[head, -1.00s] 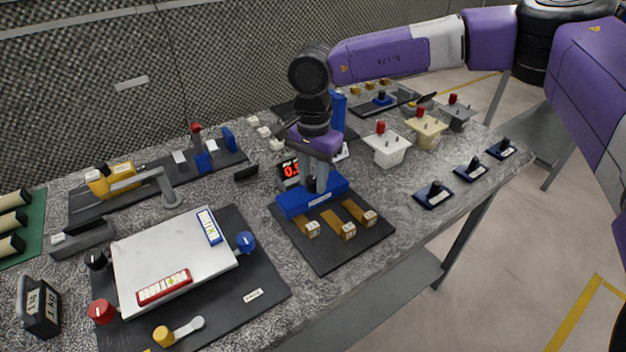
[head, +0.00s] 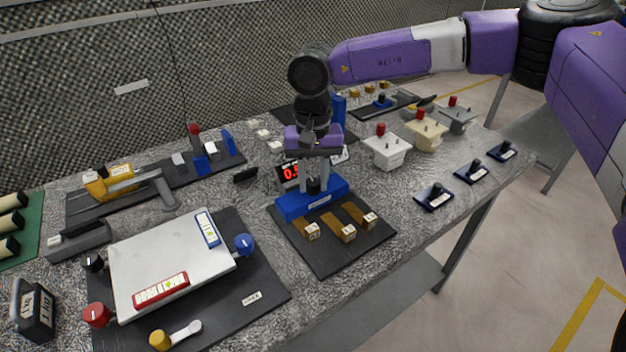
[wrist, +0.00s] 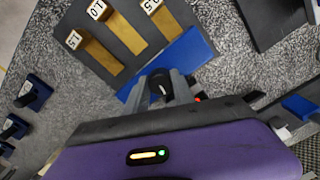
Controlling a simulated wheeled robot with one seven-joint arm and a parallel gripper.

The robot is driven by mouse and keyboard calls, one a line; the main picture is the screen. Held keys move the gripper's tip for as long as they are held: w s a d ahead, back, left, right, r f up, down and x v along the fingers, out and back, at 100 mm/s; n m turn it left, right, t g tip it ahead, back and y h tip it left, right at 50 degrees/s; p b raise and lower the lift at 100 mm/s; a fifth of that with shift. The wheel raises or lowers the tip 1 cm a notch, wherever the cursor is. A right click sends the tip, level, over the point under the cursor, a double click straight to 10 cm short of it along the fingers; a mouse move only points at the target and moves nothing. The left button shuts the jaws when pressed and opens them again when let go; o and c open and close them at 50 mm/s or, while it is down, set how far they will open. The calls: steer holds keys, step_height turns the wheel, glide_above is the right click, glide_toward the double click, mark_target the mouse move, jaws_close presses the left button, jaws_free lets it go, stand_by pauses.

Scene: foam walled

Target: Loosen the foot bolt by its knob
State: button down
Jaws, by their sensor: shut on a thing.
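A black knob (head: 314,187) stands upright on a blue block (head: 330,200). In the wrist view, the knob (wrist: 160,88), with a pale line on its top, sits between my two grey fingers, and the blue block (wrist: 193,52) lies under it. My gripper (head: 316,178) points down over the block and is shut on this knob; its fingertips also show in the wrist view (wrist: 162,90). The fingers hide part of the knob. The bolt below the knob cannot be seen.
A red-digit display (head: 290,171) stands just behind the block. Several brass bars with number tags (head: 340,227) lie in front on a dark plate (head: 335,255). A white levelling plate (head: 190,255) with coloured knobs is at left. Pale boxes (head: 387,152) stand at right.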

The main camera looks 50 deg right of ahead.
mark_target(313, 181)
stand_by(0.5)
steer(key=c, duration=1.1)
jaws_free()
steer(key=shift+o, duration=0.2)
steer(key=shift+r, duration=0.1)
step_height(313, 181, up, 8)
steer(key=shift+f, duration=0.15)
